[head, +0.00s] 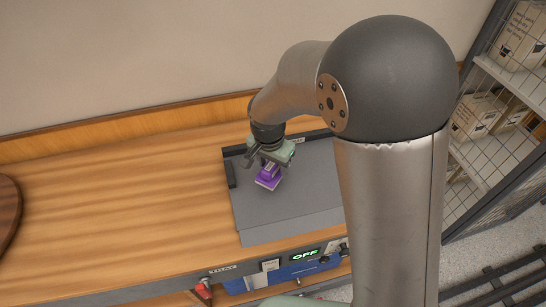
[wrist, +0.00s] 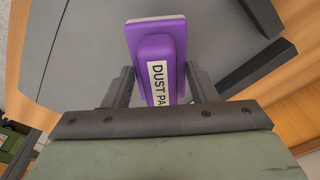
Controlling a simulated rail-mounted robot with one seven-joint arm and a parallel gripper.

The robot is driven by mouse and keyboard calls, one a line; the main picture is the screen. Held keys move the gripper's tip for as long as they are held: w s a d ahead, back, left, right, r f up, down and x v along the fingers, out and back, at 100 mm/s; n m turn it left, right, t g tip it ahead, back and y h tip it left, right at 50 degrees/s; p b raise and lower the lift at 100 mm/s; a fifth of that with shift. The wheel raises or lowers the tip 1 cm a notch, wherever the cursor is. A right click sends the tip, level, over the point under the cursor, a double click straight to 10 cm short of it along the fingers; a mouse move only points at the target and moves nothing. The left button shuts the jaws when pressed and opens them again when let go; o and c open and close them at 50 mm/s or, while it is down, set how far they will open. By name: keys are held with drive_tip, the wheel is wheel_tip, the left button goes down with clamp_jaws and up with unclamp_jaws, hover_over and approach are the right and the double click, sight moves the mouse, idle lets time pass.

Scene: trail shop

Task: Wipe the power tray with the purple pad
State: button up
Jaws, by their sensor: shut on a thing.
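The purple pad (head: 268,177) is in my gripper, over the upper left part of the grey power tray (head: 265,217). In the wrist view the purple pad (wrist: 153,38) has a white label reading "DUST PA", the rest hidden, and a pale edge at its far end. My gripper (head: 270,164) is shut on the pad, with one dark finger on each side of it in the wrist view (wrist: 157,90). The tray (wrist: 75,50) is a flat grey plate with dark raised rims. I cannot tell whether the pad touches its surface. My arm hides the tray's right part.
The wooden counter (head: 110,200) is clear to the left of the tray. A round dark wooden object (head: 8,205) sits at the far left edge. Below the tray's front is a blue unit with a green "OFF" display (head: 305,254). Wire-caged shelves with boxes (head: 478,115) stand at the right.

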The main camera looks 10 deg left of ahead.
drive_tip(key=shift+r+p, duration=1.15)
drive_tip(key=shift+r, duration=1)
drive_tip(key=shift+d, duration=0.1)
